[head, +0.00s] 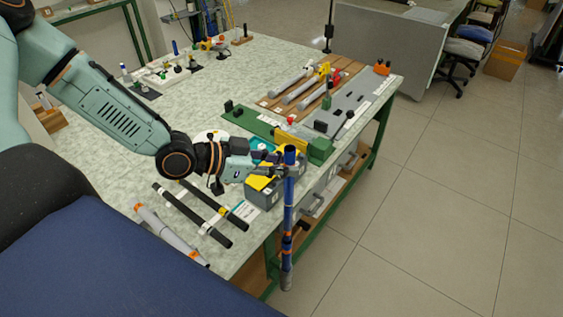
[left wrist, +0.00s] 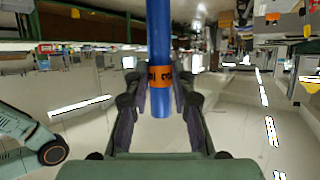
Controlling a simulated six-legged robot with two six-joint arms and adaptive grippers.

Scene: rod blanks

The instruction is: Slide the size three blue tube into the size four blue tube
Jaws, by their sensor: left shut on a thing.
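My left gripper (head: 284,160) is shut on a long blue tube (head: 289,195), which stands upright just off the table's right edge. In the left wrist view the fingers (left wrist: 160,105) close on both sides of the blue tube (left wrist: 160,35), at an orange band (left wrist: 160,77) with dark marks that I cannot read surely. In the head view the tube has a dark top end, orange bands lower down and a greyish bottom end. I cannot tell whether its lower part is a second, wider blue tube. My right gripper is not in view.
Black rods (head: 190,214) and grey tubes with orange bands (head: 170,235) lie at the table's near side. A grey bin with yellow pieces (head: 265,198) stands beside the gripper. A green fixture (head: 270,129) is behind it. The floor to the right is clear.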

